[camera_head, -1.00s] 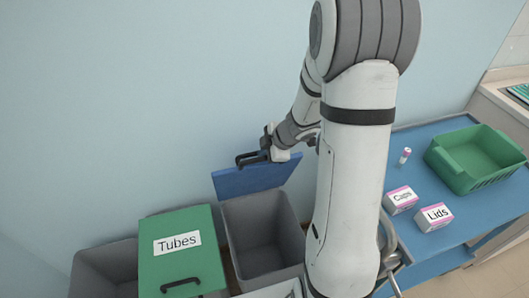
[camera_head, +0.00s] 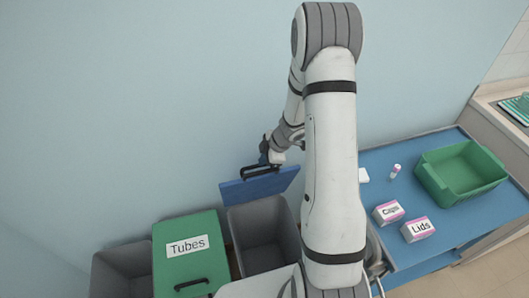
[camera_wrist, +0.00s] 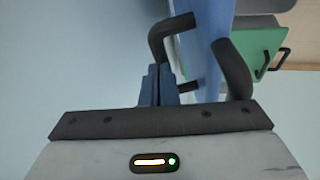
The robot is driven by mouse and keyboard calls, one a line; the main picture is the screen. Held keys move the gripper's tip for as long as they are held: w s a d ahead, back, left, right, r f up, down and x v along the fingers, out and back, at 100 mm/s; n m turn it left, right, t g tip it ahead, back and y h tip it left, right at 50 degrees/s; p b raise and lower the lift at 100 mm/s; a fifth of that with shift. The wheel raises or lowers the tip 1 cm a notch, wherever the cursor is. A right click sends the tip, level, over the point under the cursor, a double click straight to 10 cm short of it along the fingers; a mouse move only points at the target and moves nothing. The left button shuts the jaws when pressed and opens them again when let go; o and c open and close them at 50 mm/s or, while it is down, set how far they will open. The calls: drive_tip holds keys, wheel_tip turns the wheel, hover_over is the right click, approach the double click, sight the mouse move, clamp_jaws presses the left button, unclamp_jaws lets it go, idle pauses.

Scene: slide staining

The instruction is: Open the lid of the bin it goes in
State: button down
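The blue lid (camera_head: 258,190) stands raised, tilted up at the back of an open grey bin (camera_head: 265,240) against the wall. Its black handle (camera_head: 262,172) is at the upper edge. My gripper (camera_head: 272,157) is at this handle. In the wrist view my gripper's fingers (camera_wrist: 163,85) are close together on the handle (camera_wrist: 160,45), and the blue lid (camera_wrist: 208,50) shows nearly edge-on just beyond. No label on the blue lid can be seen. My arm hides part of the area right of the bin.
The green Tubes lid (camera_head: 188,262) is shut on the neighbouring bin. Another grey bin (camera_head: 112,275) stands open at the far left. On the blue table (camera_head: 430,225) are Caps (camera_head: 388,212) and Lids (camera_head: 418,229) boxes, a small tube (camera_head: 395,171) and a green tray (camera_head: 455,195).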

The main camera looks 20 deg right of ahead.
drive_tip(key=shift+w+a+r+p, duration=0.15)
drive_tip(key=shift+w+r+p, duration=0.25)
drive_tip(key=shift+p, duration=0.8)
drive_tip(key=w+g, duration=0.1)
drive_tip(key=w, duration=0.2)
drive_tip(key=shift+f+g+p, duration=0.35)
drive_tip(key=shift+g, duration=0.05)
drive_tip(key=s+v, duration=0.1)
drive_tip(key=v, duration=0.9)
drive_tip(key=shift+s, duration=0.35)
drive_tip(key=shift+f, duration=0.1)
